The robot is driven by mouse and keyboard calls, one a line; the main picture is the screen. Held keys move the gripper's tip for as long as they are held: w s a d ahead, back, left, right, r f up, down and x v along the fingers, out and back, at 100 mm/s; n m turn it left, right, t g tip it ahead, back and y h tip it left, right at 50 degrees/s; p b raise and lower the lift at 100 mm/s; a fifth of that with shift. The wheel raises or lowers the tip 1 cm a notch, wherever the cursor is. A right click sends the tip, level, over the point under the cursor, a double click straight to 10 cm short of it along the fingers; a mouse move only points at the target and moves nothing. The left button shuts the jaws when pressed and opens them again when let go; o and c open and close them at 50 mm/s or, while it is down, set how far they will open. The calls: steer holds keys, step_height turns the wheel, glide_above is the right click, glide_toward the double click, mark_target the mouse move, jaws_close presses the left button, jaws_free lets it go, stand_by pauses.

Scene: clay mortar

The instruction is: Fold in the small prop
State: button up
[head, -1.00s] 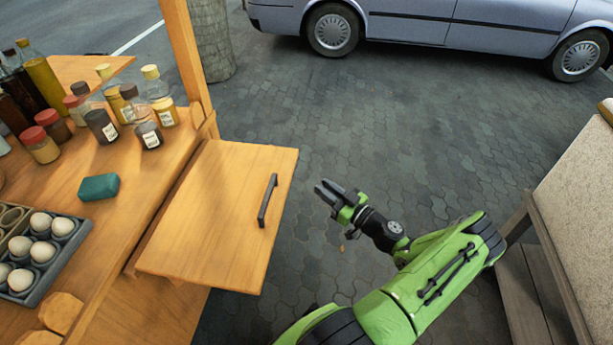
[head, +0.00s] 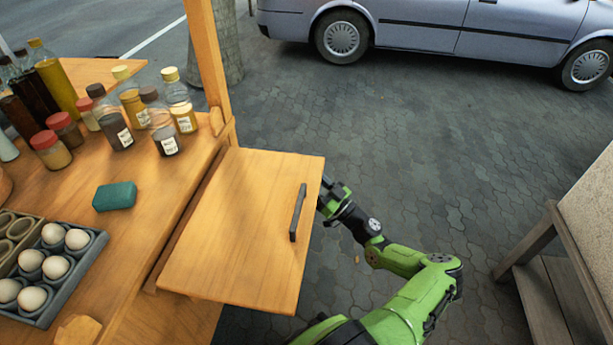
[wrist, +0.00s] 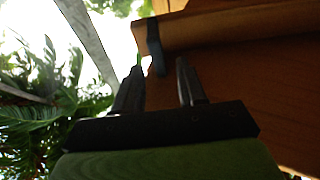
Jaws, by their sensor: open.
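The hinged wooden flap (head: 245,225) sticks out level from the cart's side, with a dark bar handle (head: 298,212) on its top. My gripper (head: 328,190) is at the flap's right edge, low beside it, its tips partly hidden by the board. In the wrist view my gripper (wrist: 160,85) points upward, open and empty. A wooden bar or edge (wrist: 225,28) with a dark piece (wrist: 155,46) on its end lies just beyond the fingertips. I cannot tell whether this is the small prop. The flap's underside is hidden in the head view.
The cart top (head: 160,215) holds several bottles and jars, a green sponge (head: 115,196) and an egg tray (head: 75,275). A wooden post (head: 208,60) rises at the back. A bench (head: 540,290) stands at right. Paving between is clear, with a car (head: 440,30) behind.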

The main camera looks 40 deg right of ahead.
steer(key=shift+x, duration=1.15)
jaws_close()
